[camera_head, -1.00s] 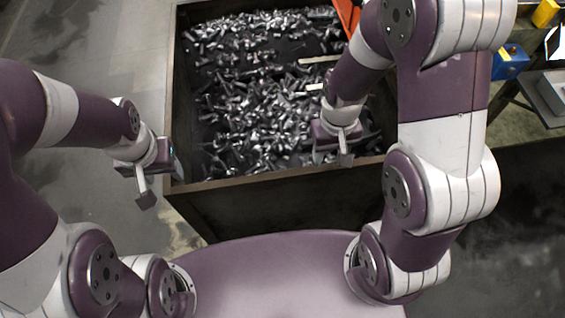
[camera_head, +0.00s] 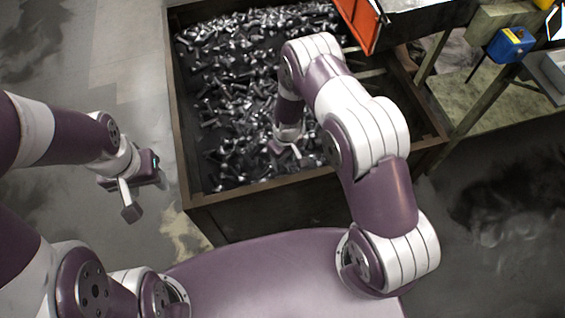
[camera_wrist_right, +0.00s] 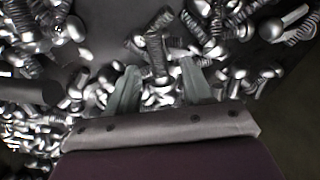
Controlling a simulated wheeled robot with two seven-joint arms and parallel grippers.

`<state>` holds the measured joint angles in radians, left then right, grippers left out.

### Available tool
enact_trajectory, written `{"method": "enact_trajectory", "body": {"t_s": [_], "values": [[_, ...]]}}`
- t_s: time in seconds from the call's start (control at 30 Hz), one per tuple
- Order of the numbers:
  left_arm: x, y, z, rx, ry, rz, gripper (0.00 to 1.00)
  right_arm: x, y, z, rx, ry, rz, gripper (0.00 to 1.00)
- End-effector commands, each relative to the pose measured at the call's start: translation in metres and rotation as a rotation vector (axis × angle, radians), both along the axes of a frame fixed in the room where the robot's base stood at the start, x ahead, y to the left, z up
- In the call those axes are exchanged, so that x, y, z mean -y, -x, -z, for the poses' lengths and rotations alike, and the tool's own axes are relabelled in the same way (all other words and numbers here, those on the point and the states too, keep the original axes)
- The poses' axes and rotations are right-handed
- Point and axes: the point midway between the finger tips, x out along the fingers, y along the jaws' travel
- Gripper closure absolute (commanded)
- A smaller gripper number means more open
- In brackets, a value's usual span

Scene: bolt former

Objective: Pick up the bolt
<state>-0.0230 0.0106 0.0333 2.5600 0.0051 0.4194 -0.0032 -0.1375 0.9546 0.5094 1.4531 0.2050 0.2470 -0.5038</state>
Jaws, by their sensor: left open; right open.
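Many loose metal bolts lie in a heap inside the large dark bin (camera_head: 188,160). In the right wrist view my right gripper (camera_wrist_right: 158,80) is open, with its two grey fingers apart and pointing into the heap. One bolt (camera_wrist_right: 156,58) lies lengthwise in line with the gap between the fingers, its threaded shank upright in the picture; I cannot tell how far below the tips it is. In the head view the right gripper (camera_head: 292,155) is over the bolts, and its fingers are partly hidden. My left gripper (camera_head: 133,195) is open and empty, outside the bin at its left.
The bin's rim surrounds the bolts on all sides. An orange-edged chute (camera_head: 362,22) reaches over the bin's back right. A blue container (camera_head: 511,45) stands on a frame at the upper right. The floor left of the bin is clear.

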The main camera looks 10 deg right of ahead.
Motion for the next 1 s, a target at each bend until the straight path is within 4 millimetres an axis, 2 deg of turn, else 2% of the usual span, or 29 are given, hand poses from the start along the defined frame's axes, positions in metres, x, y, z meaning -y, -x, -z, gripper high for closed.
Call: {"method": "enact_trajectory", "body": {"t_s": [0.1, 0.33, 0.37, 0.4, 0.5, 0.83, 1.0], "values": [[0.000, 0.000, 0.001, 0.000, 0.000, 0.000, 0.47, -0.001, 0.000, 0.016, 0.000, 0.000, -0.001, 0.50], [0.000, 0.000, 0.001, 0.000, 0.000, 0.000, 0.47, -0.001, -0.001, 0.018, 0.002, 0.000, -0.001, 0.50], [0.000, 0.000, 0.001, 0.000, 0.000, 0.000, 0.47, -0.001, -0.001, 0.018, 0.002, 0.000, -0.001, 0.56], [0.000, 0.000, 0.001, 0.000, 0.000, 0.000, 0.47, -0.001, -0.001, 0.018, 0.002, 0.000, -0.001, 0.69], [0.000, 0.000, 0.001, 0.000, 0.000, 0.000, 0.47, -0.001, -0.001, 0.018, 0.002, 0.000, -0.001, 1.00], [0.000, 0.000, 0.000, 0.000, 0.000, 0.000, 0.47, -0.001, -0.001, 0.013, 0.003, 0.000, 0.000, 1.00], [0.000, 0.000, -0.002, 0.000, 0.000, 0.000, 0.47, -0.001, -0.002, -0.026, 0.007, -0.001, -0.001, 1.00]]}}
